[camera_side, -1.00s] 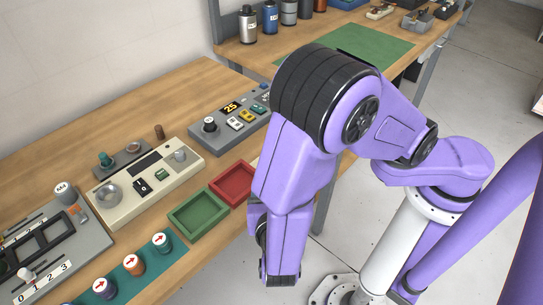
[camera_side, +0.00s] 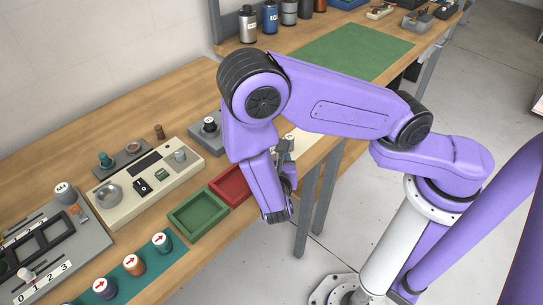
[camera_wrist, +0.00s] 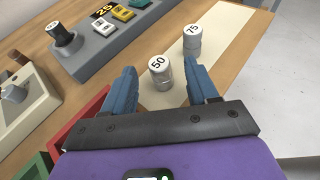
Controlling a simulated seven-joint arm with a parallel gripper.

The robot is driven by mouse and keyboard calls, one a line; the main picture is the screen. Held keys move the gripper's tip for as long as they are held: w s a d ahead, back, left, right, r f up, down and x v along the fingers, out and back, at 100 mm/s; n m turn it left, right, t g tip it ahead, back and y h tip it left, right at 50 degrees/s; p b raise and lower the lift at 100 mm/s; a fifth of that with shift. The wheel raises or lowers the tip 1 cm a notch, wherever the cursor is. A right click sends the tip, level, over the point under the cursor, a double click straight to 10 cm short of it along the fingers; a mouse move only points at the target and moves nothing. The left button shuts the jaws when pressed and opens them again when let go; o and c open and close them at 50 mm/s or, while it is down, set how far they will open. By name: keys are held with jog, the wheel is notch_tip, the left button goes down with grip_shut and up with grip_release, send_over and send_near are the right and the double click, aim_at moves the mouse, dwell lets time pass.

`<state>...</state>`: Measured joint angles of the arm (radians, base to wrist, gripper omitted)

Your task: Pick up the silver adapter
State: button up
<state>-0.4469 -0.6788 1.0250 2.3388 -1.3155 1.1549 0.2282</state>
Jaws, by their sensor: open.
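My gripper (camera_wrist: 160,68) is open and empty in the wrist view, with its two blue fingers apart. A silver cylinder marked 50 (camera_wrist: 161,79) stands on a cream mat (camera_wrist: 237,27) and shows between the fingertips, apart from both in the picture; the height gap cannot be told. A second silver cylinder marked 75 (camera_wrist: 192,45) stands just beyond, up and right. No label says which silver piece is the adapter. In the side view, a silver ring-shaped piece (camera_side: 133,148) sits on a small grey rack (camera_side: 122,158) between a teal and a brown piece. My arm largely hides my gripper there.
A red tray (camera_side: 231,187) and a green tray (camera_side: 198,215) lie at the bench's front edge. A grey panel (camera_wrist: 110,38) with a black knob and buttons stands left of the mat. A beige device (camera_side: 145,185) is further left. Open floor lies right of the bench.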

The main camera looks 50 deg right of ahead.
jog(key=shift+x, duration=1)
grip_shut()
jog(key=shift+r, duration=0.1)
jog(key=shift+r, duration=0.4)
jog(key=s+d+r, duration=0.4)
jog(key=s+r, duration=0.8)
jog(key=s, duration=0.1)
